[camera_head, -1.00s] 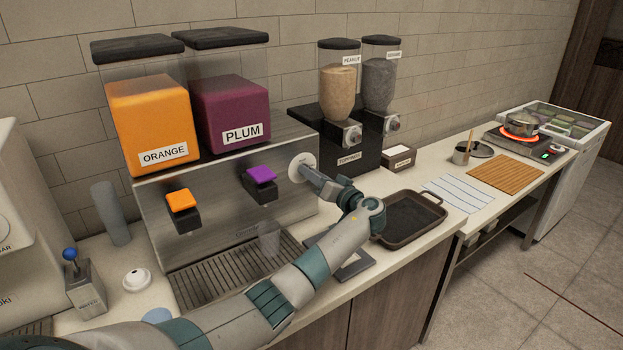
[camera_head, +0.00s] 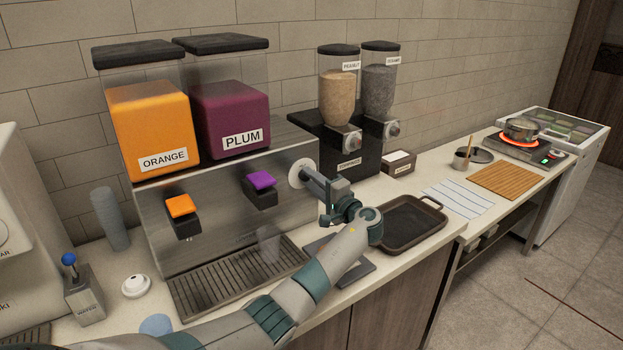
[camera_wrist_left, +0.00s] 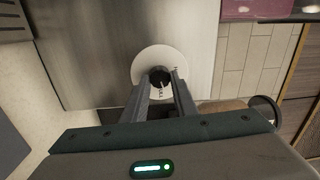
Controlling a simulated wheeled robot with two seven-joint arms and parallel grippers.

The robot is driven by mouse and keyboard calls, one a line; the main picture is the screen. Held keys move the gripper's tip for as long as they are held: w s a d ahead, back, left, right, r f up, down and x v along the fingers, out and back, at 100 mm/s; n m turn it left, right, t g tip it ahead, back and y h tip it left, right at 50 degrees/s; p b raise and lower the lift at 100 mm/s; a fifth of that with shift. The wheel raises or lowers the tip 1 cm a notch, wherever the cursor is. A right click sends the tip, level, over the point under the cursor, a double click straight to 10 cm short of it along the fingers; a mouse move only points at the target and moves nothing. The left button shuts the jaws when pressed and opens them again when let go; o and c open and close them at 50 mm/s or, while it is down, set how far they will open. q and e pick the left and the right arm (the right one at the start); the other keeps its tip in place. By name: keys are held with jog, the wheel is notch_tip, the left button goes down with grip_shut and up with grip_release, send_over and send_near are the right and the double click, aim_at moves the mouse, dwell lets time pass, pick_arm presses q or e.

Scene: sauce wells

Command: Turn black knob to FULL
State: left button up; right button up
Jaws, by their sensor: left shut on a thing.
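The black knob (camera_wrist_left: 159,77) shows in the left wrist view at the middle of a round white dial plate (camera_wrist_left: 180,58). The dial plate is also in the head view (camera_head: 301,172), on the right part of the dispenser's steel front. My left gripper (camera_head: 314,180) reaches the dial from the right and hides the knob in the head view. In the left wrist view its two fingers (camera_wrist_left: 162,84) are shut on the knob, one on each side. The dial's lettering is too small to read. My right gripper is not in view.
The steel dispenser (camera_head: 225,218) carries an orange tank (camera_head: 150,118) and a plum tank (camera_head: 232,108). A clear cup (camera_head: 269,245) stands on the drip tray (camera_head: 235,285). A dark pan (camera_head: 409,224) and the topping dispensers (camera_head: 350,150) stand to the right.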

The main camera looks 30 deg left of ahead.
pick_arm(q)
jog(key=shift+f+m+p, duration=0.1)
jog(key=shift+m+p, duration=0.55)
jog(key=shift+m, duration=1.05)
jog(key=o, duration=1)
jog(key=shift+o, duration=0.2)
jog(key=shift+d, duration=0.1)
jog(key=r+b+v, duration=0.1)
jog(key=b+v, duration=0.4)
jog(key=v, duration=1.2)
jog(key=shift+f+b, duration=0.4)
jog(key=shift+f, duration=0.15)
